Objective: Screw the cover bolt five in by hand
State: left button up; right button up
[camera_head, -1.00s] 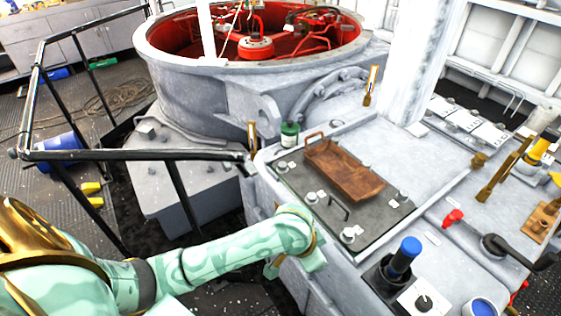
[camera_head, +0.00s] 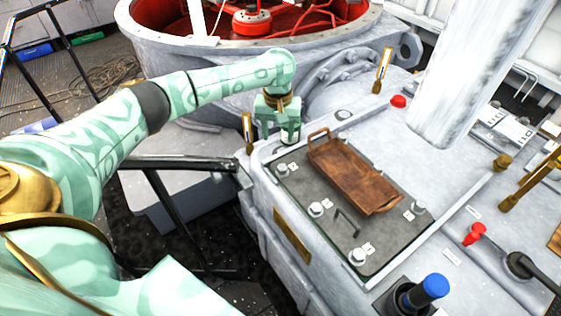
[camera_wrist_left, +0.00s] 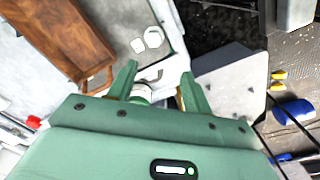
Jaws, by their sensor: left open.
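The dark cover plate (camera_head: 300,189) lies on the grey housing, with pale bolts and small white labels along its edges. Bolts show at its far left corner (camera_head: 282,169), left edge (camera_head: 316,208), near corner (camera_head: 358,256) and right side (camera_head: 418,207). The label numbers are too small to read, so I cannot tell which bolt is five. My left gripper (camera_head: 289,137) is open, pointing down just beyond the far left corner. In the left wrist view, a pale round top (camera_wrist_left: 141,91) shows between its fingers, mostly hidden by the gripper body. My right gripper is out of view.
A brown wooden tray (camera_head: 352,182) lies on the plate. A black handle (camera_head: 347,222) stands nearby. A blue-topped knob (camera_head: 430,287) and red knob (camera_head: 475,234) are at right. A black railing (camera_head: 180,162) runs close under my left arm. A white column (camera_head: 480,75) rises behind.

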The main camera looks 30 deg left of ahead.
pick_arm(q)
jog(key=b, duration=0.2)
send_over(282, 167)
jog(key=d, duration=0.1)
jog(key=f, duration=0.5)
jog(key=shift+w+f, duration=0.25)
jog(key=shift+f, duration=0.15)
jog(key=f+b, duration=0.1)
jog(key=f, duration=0.1)
jog(key=f+b, duration=0.1)
jog(key=f, duration=0.1)
jog(key=f+b, duration=0.2)
jog(key=shift+s+a+f, duration=0.15)
jog(key=shift+a+f, duration=0.25)
jog(key=shift+a, duration=0.1)
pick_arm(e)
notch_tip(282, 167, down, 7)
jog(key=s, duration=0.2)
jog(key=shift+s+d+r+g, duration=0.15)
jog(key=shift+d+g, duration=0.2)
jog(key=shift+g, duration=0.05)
pick_arm(q)
jog(key=shift+r, duration=0.1)
jog(key=c, duration=1)
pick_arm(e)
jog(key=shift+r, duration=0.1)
